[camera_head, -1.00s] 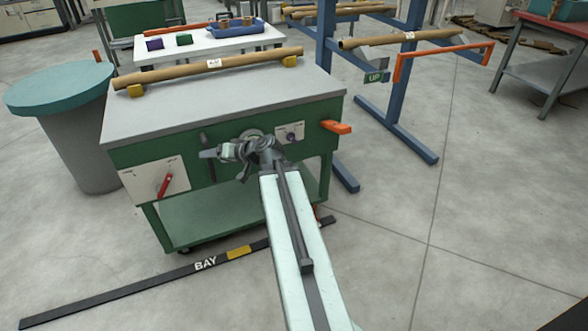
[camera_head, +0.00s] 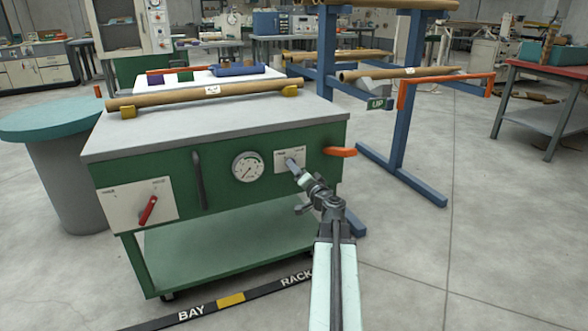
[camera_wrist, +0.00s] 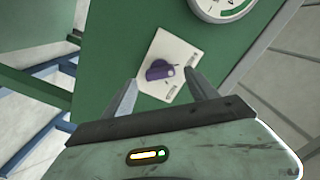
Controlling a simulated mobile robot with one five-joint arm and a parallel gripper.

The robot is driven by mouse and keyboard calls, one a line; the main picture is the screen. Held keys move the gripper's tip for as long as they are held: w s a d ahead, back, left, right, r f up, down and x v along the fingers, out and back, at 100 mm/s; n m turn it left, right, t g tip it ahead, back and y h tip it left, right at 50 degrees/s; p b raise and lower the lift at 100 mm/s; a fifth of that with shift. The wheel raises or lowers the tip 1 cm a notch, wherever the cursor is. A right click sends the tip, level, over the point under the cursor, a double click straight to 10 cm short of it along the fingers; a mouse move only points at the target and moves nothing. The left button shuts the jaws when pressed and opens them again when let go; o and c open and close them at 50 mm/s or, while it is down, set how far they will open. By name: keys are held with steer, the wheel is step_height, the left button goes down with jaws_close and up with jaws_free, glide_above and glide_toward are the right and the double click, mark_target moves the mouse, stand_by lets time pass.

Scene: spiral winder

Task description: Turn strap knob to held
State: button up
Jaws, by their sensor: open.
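The dark purple strap knob (camera_wrist: 158,70) sits on a white plate (camera_wrist: 178,50) on the green cart front, in the wrist view. Its pointer ridge lies roughly across the picture. The plate's small lettering is unreadable. My gripper (camera_wrist: 161,78) is open, with one finger on each side of the knob's near side and nothing held. I cannot tell whether the fingers touch the knob. In the head view my gripper (camera_head: 296,168) reaches the white plate (camera_head: 299,154) right of the gauge and largely hides the knob.
A round gauge (camera_head: 248,167), a dark vertical handle (camera_head: 199,180) and a red lever (camera_head: 148,210) are on the cart front to the left. An orange handle (camera_head: 340,152) sticks out just right of the plate. A blue rack (camera_head: 402,150) stands beyond it.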

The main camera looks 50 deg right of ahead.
steer(key=x, duration=0.4)
steer(key=shift+w, duration=0.25)
steer(key=c, duration=1.4)
steer(key=shift+o, duration=0.2)
steer(key=shift+m, duration=0.4)
steer(key=m, duration=0.2)
steer(key=shift+m, duration=0.4)
steer(key=m, duration=0.4)
steer(key=shift+m, duration=0.3)
steer(key=m, duration=0.3)
steer(key=shift+m, duration=0.3)
steer(key=shift+s+m, duration=0.1)
steer(key=shift+m, duration=1.9)
